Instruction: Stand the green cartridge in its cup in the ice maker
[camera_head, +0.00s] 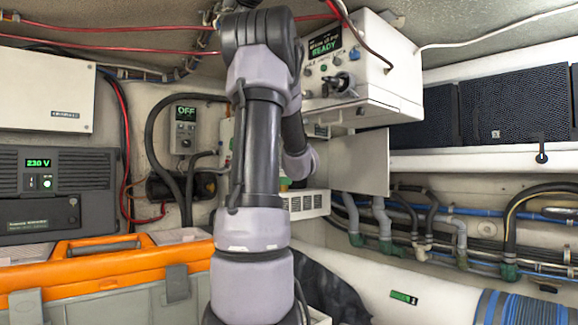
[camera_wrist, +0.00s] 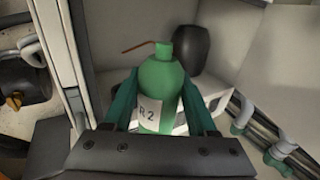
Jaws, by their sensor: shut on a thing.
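The green cartridge (camera_wrist: 163,75) has a narrow green neck and a white label reading "R2". It shows in the wrist view, near upright in the picture. My gripper (camera_wrist: 158,92) is shut on it, with one teal finger on each side of its body. Behind it is a white-walled recess (camera_wrist: 225,90) with a dark cylinder (camera_wrist: 192,49) and a thin copper-coloured tube (camera_wrist: 138,46) near the neck. In the head view my arm hides my gripper and most of this spot. I cannot make out the cup; the cartridge's lower end is hidden.
A white unit (camera_head: 385,85) with a READY display hangs at upper right, a pale panel (camera_head: 360,162) below it. A white vented box (camera_head: 308,205) stands behind my arm. Pipes and hoses (camera_head: 420,225) run along the right wall. An orange-and-grey toolbox (camera_head: 110,268) fills the lower left.

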